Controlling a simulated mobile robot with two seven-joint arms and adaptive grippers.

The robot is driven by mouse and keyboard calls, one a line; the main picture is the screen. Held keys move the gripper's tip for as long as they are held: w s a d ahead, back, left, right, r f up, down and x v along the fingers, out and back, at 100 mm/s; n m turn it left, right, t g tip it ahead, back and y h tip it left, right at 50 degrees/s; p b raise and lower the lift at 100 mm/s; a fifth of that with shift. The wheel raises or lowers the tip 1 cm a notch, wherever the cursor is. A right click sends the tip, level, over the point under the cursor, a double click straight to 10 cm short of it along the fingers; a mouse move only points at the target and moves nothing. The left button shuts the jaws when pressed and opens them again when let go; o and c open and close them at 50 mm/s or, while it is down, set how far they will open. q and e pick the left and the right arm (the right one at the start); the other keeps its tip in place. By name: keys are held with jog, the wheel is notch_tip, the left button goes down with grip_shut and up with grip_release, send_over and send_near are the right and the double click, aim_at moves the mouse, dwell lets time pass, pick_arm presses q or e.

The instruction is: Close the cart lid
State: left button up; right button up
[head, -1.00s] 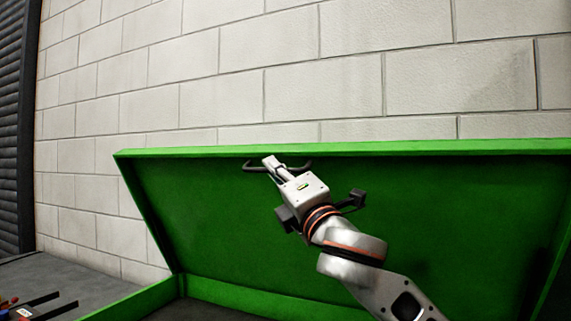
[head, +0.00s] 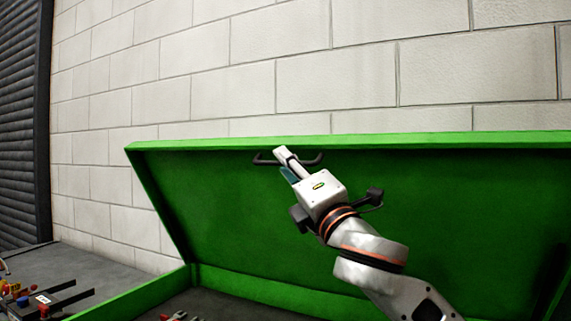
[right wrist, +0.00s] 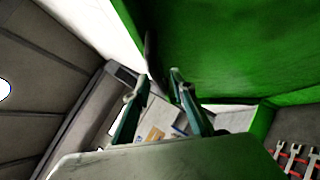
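The green cart lid (head: 420,200) stands open, tilted back toward the wall, with its inner face toward me. A black bar handle (head: 313,160) sits near its upper edge. My right gripper (head: 284,158) is at the handle, its fingers overlapping it in the head view. In the right wrist view, the two teal fingers (right wrist: 158,82) are spread apart, with the dark handle (right wrist: 151,55) showing near and between their tips. Whether they touch it I cannot tell. The lid also fills the top right there (right wrist: 230,50). My left gripper is out of view.
The green cart rim (head: 150,297) runs below the lid, with red-and-grey tools (head: 178,317) inside. A pale block wall (head: 350,80) stands close behind the lid. Coloured parts and dark prongs (head: 60,295) lie at lower left, near a dark shutter (head: 24,130).

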jog(key=v, duration=0.6)
jog(key=shift+d, duration=0.1)
